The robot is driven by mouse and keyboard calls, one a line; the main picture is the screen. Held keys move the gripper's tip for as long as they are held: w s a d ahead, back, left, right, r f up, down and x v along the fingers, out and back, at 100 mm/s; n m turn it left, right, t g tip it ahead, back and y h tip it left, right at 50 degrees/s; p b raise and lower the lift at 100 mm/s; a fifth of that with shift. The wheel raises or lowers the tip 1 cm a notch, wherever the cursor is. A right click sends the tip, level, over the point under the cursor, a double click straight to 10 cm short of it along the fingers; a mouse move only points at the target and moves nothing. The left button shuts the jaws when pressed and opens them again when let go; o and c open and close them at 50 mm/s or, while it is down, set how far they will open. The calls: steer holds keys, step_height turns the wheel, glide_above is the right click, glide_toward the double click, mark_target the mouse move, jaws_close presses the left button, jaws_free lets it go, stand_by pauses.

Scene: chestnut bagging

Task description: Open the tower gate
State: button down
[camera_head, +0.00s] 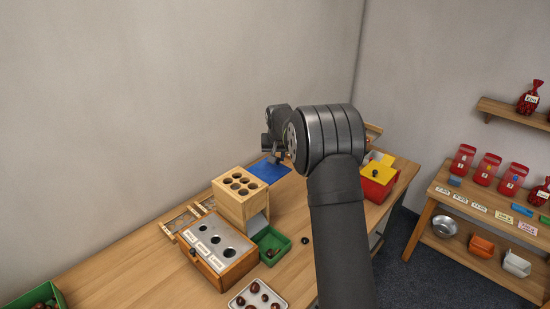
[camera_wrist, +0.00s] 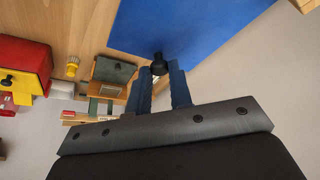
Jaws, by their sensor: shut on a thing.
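My gripper (camera_wrist: 162,75) is shut on a small black knob (camera_wrist: 159,63), which shows between its two blue fingertips in the wrist view. A blue panel (camera_wrist: 190,25) lies just beyond the knob; what the knob is fixed to is hidden. In the head view my gripper (camera_head: 276,157) is low over the blue panel (camera_head: 269,171) near the back wall, largely hidden by my arm. I cannot tell which part is the tower gate. A wooden block with several round holes (camera_head: 229,203) stands in front, apart from my gripper.
A wooden box with a grey holed top (camera_head: 197,232), a green tray (camera_head: 283,240) and a white tray with chestnuts (camera_head: 239,300) stand at the front. A red box with a yellow top (camera_head: 384,169) is on the right. In the wrist view a small brush (camera_wrist: 72,66) lies left.

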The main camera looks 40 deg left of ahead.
steer(key=c, duration=1.3)
jaws_free()
steer(key=shift+r, duration=0.1)
steer(key=v, duration=1.7)
steer(key=x, duration=1.7)
steer(key=v, duration=1.7)
steer(key=shift+s, duration=0.1)
